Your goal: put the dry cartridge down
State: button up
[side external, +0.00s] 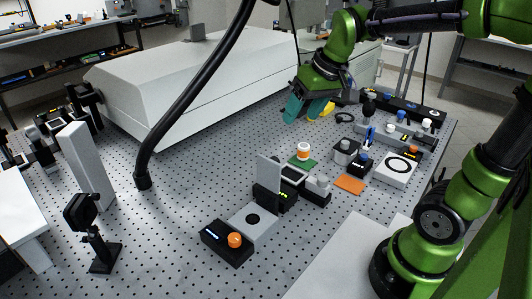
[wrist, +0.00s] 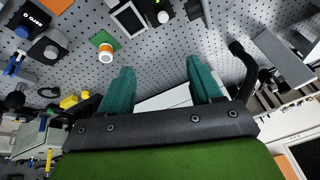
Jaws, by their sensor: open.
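A small white cartridge (side external: 303,148) with an orange band stands upright on a green pad (side external: 296,164) near the middle of the table. I take it for the dry cartridge, but no label is readable. In the wrist view the cartridge (wrist: 105,54) sits on the green pad (wrist: 98,39), up and left of my fingers. My gripper (side external: 305,112) is above the table, behind the cartridge and apart from it. Its teal fingers are spread with nothing between them, as the wrist view of my gripper (wrist: 160,68) also shows.
An orange pad (side external: 350,184) lies bare to the right. Small devices with knobs (side external: 345,150) crowd the right side. An upright grey plate (side external: 268,171) stands left of the green pad. A black hose (side external: 180,108) comes down at left. A large white housing (side external: 200,75) fills the back.

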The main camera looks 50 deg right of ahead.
jog(key=s+a+t+y, duration=0.1)
jog(key=s+a+t, duration=0.1)
jog(key=s+a, duration=0.5)
jog(key=shift+s+f+m+t, duration=0.3)
jog(key=shift+s+f+t, duration=0.1)
jog(key=shift+s, duration=0.6)
